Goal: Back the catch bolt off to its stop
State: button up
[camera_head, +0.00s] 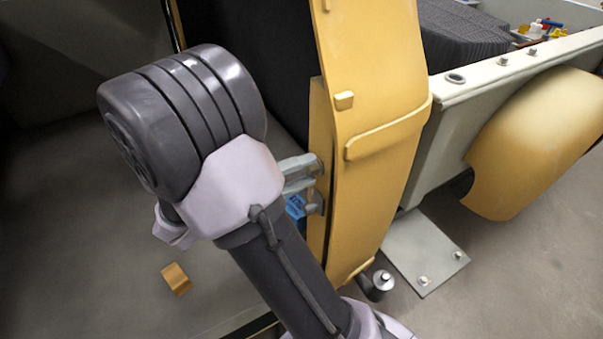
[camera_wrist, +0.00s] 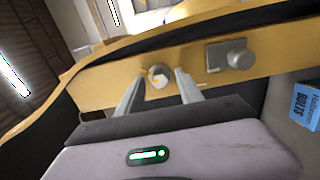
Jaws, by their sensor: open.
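The catch bolt (camera_wrist: 160,76) shows in the wrist view as a pale hex head on a yellow panel edge (camera_wrist: 115,85). My gripper (camera_wrist: 161,74) is open, with one finger on each side of the bolt head. I cannot tell whether either finger touches it. A grey metal catch block (camera_wrist: 229,55) sits on the same yellow face, right of the bolt. In the head view, my gripper (camera_head: 306,181) reaches the left edge of the yellow panel (camera_head: 365,130); my arm hides part of this area, and the bolt cannot be made out there.
A blue box marked BOLTS (camera_wrist: 316,106) lies right of the panel in the wrist view. In the head view, a small orange block (camera_head: 175,279) lies on the floor.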

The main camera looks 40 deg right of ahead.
jog(key=shift+c, duration=0.2)
grip_shut()
